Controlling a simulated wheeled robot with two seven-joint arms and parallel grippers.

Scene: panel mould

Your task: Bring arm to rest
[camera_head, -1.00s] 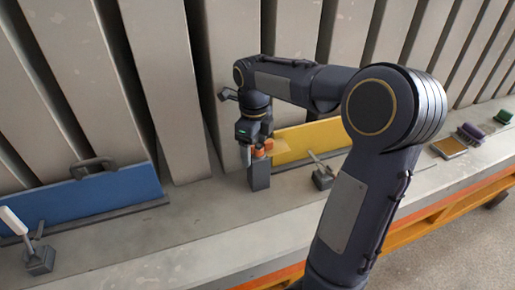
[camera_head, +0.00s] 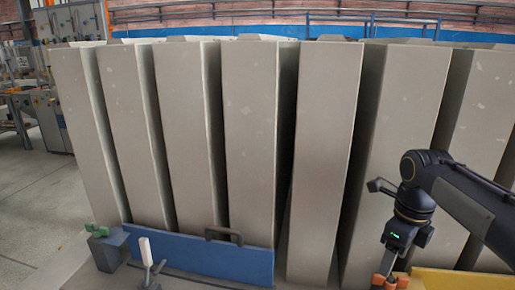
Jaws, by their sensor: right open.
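My right arm comes in from the right edge, dark with a small green light near the wrist. My right gripper (camera_head: 388,281) points down at the bottom of the view, in front of the grey panels and beside the yellow board (camera_head: 462,283). Orange parts show at its lower end, and its fingertips are cut off by the bottom edge. I see nothing held in the part that shows. My left arm and gripper are not in view.
Tall grey panels (camera_head: 250,140) stand in a row behind. A blue board (camera_head: 205,258) with a dark handle stands at their foot. Open floor (camera_head: 35,185) lies farther left.

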